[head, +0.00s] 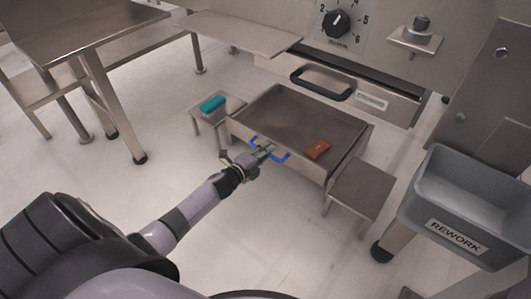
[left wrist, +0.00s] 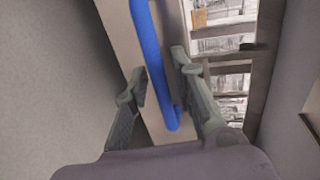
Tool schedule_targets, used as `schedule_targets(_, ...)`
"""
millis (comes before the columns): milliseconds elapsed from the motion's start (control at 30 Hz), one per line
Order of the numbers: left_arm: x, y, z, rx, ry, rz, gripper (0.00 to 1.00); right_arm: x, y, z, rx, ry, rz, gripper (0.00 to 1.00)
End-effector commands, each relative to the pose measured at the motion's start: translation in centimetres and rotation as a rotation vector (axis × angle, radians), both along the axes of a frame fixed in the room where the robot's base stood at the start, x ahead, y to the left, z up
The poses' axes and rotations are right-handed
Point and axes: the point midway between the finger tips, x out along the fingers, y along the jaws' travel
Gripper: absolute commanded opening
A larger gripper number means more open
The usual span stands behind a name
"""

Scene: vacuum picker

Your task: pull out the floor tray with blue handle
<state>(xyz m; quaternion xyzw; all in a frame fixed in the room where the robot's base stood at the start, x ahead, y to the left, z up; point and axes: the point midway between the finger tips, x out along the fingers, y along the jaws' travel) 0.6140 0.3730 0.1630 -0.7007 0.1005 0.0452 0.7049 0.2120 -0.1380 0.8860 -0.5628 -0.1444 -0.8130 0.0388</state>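The floor tray (head: 300,112) is a metal tray that stands out from under the machine front. Its blue handle (head: 281,158) is on its near side. My left gripper (head: 265,150) is at the handle. In the left wrist view the blue handle (left wrist: 150,50) runs between the two fingers of my left gripper (left wrist: 160,66). The fingers are apart, one on each side of the bar, with gaps visible. An orange-brown block (head: 317,149) lies in the tray near its front right. My right gripper is out of view.
A small stand with a teal object (head: 212,104) is left of the tray. A low metal stool (head: 362,188) is to its right. A grey REWORK bin (head: 470,205) stands farther right. A black handle (head: 320,84) is behind the tray. Floor in front is clear.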

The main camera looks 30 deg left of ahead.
Motion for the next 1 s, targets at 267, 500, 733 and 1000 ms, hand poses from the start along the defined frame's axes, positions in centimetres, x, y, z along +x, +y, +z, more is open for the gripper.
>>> schedule_targets(267,-0.02,-0.01,-0.02,0.000,0.000,0.000,0.03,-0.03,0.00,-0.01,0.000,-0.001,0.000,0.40)
schedule_targets(500,-0.04,-0.02,-0.03,0.000,0.000,0.000,0.00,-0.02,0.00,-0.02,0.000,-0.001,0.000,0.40)
schedule_targets(733,-0.05,-0.02,-0.06,0.000,0.001,0.000,0.00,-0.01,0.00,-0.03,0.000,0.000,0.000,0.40)
schedule_targets(1000,-0.11,-0.02,-0.08,-0.001,0.001,0.000,0.00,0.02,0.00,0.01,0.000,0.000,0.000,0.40)
